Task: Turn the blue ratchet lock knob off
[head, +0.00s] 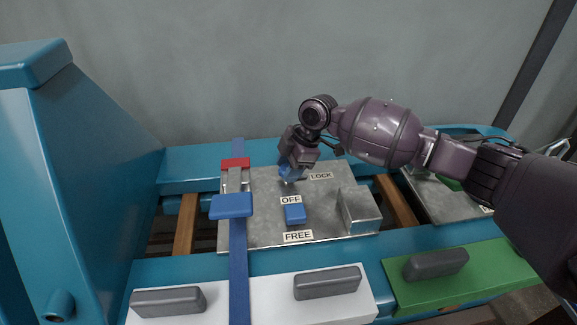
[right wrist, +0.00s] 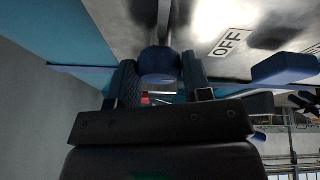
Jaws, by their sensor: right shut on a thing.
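The blue ratchet lock knob (head: 287,171) sits on the grey metal plate near the LOCK label (head: 321,175). My right gripper (head: 292,166) reaches down over it from the right and is shut on it, hiding much of it. In the right wrist view the blue knob (right wrist: 160,62) lies between the two fingers (right wrist: 160,82). The OFF label (head: 291,200) is on the plate just in front of the knob. It also shows in the right wrist view (right wrist: 229,42). My left gripper is not in view.
A blue block (head: 295,214) sits between the OFF and FREE (head: 298,236) labels. A metal block (head: 360,210) stands at the plate's right. A blue strap (head: 238,262) and a red piece (head: 235,164) are at its left. Grey handles (head: 328,283) lie in front.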

